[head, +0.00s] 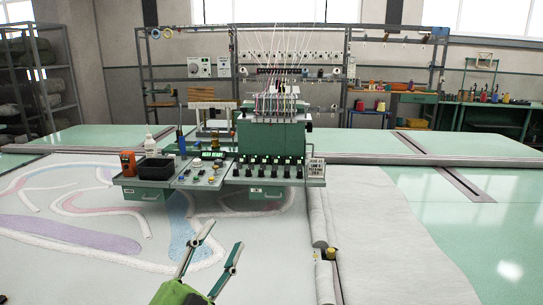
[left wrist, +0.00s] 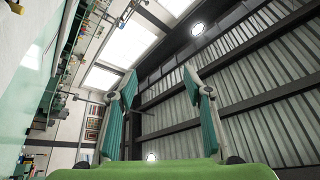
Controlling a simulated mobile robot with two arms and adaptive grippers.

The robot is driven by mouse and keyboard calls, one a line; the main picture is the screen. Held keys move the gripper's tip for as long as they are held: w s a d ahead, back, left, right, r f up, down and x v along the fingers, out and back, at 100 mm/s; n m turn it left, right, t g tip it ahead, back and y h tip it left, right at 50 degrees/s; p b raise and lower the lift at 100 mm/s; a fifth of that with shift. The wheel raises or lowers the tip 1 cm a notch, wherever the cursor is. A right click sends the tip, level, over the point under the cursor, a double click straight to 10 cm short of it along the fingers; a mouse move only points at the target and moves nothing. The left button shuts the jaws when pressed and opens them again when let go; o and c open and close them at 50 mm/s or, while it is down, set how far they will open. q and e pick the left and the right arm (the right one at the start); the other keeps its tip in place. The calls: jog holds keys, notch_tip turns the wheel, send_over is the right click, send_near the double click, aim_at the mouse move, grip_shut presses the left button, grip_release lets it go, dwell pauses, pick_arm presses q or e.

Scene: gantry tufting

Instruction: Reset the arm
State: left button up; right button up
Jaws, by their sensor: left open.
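My left gripper (head: 219,246) is in the lower middle of the head view, over the tufted cloth (head: 60,278). Its two fingers are spread apart with nothing between them. In the left wrist view the same gripper (left wrist: 158,85) points up toward the ceiling, its green-padded fingers apart and empty. The green gantry machine (head: 263,138) with its control panel (head: 207,171) stands beyond the gripper, apart from it. My right gripper is in neither view.
A black bin (head: 155,168), an orange object (head: 128,163) and a white bottle (head: 151,144) stand at the panel's left. A rolled grey cloth edge (head: 322,235) runs right of my gripper. Green table surface (head: 470,220) at the right is clear. Shelves (head: 40,80) stand behind.

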pick_arm(q)
jog(key=s+a+f+n+g+y, duration=0.3)
jog(key=a+f, duration=0.1)
jog(key=f, duration=0.3)
jog(key=s+a+f+n+g+y, duration=0.2)
jog(key=a+f+n+y, duration=0.15)
jog(key=f, duration=0.35)
jog(key=s+a+f+n+g+y, duration=0.2)
jog(key=s+a+f+n+g, duration=0.15)
jog(key=f, duration=0.35)
jog(key=s+f+n+g, duration=0.1)
jog(key=s+f+g, duration=0.3)
jog(key=s+f, duration=0.45)
jog(key=s+f+n+g, duration=0.1)
jog(key=s+f+g, duration=0.35)
jog(key=s, duration=0.75)
notch_tip(320, 180, down, 28)
jog(key=s+g, duration=0.1)
jog(key=s, duration=0.2)
jog(key=s+a+f+g, duration=0.1)
jog(key=s+a+f, duration=0.1)
jog(key=s+f, duration=1.3)
jog(key=shift+s+g+h, duration=0.3)
jog(key=shift+s+h, duration=0.05)
jog(key=shift+s, duration=0.4)
